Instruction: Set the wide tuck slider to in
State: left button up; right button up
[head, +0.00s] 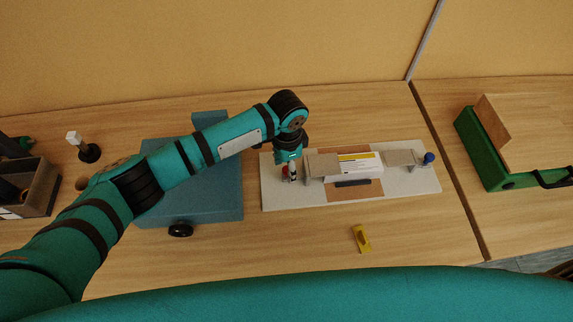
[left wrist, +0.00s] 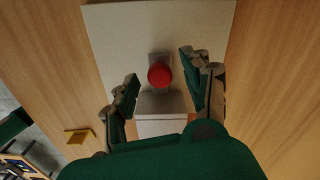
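A white board (head: 408,193) on the table carries two grey sliders, one on each side of a white carton with a yellow stripe (head: 356,165). The left slider (head: 322,165) has a red knob (left wrist: 160,74) and its plate looks a little wider than the other. The right slider (head: 401,158) has a blue knob (head: 429,158). My left gripper (left wrist: 159,66) is open, its fingers on either side of the red knob with gaps visible. In the head view, my left gripper (head: 291,172) points down at the board's left end and partly hides the red knob. My right gripper is not in view.
A yellow piece (head: 361,239) lies in front of the board. A blue machine body (head: 225,203) stands left of it, under my left arm. A green box (head: 482,150) is on the right table. A dark tray (head: 39,190) is at far left.

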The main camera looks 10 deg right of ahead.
pick_arm(q)
notch_tip(320, 180, up, 12)
dwell(0.6)
jog(key=shift+s+f, duration=0.1)
dwell(0.4)
